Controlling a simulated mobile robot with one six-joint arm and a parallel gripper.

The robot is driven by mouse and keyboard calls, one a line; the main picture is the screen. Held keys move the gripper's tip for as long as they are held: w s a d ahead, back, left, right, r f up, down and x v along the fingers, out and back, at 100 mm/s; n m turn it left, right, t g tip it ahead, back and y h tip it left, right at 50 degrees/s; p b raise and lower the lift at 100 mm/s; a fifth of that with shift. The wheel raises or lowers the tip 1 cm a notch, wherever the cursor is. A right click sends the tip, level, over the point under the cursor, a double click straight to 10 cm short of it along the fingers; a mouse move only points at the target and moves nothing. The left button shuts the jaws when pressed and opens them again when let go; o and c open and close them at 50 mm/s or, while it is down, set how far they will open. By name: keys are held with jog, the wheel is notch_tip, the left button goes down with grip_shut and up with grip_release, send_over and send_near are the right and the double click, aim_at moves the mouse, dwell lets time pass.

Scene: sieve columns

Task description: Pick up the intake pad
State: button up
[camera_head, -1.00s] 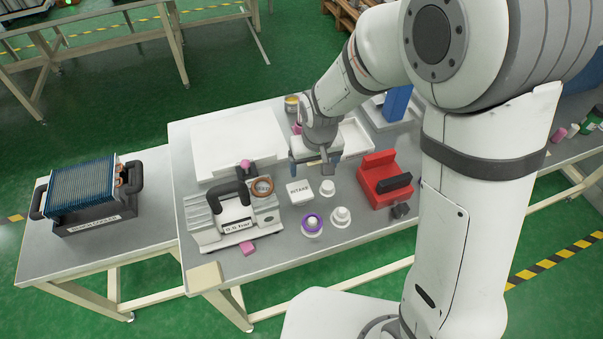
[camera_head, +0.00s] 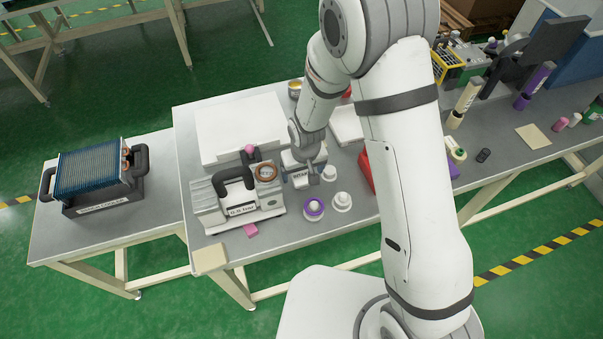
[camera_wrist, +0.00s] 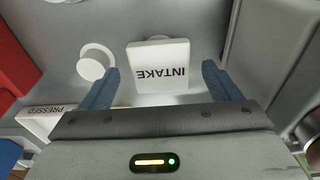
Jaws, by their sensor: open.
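The intake pad (camera_wrist: 158,60) is a white square block with "INTAKE" printed on it. In the wrist view it lies upside down to me, between and ahead of my gripper's (camera_wrist: 161,80) two blue fingers, which are spread apart and hold nothing. In the head view the pad (camera_head: 299,180) lies on the grey table, partly hidden by my gripper (camera_head: 308,168), which hovers over or close to it. I cannot tell the exact height gap.
A white knob (camera_wrist: 95,63) stands close beside one finger, and a white box marked "PRESSED" (camera_wrist: 45,118) is near. A white slab (camera_head: 240,125) lies behind.

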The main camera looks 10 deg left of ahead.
jog(key=shift+f, duration=0.25)
jog(key=shift+c, duration=0.3)
jog(key=c, duration=1)
jog(key=shift+r, duration=0.1)
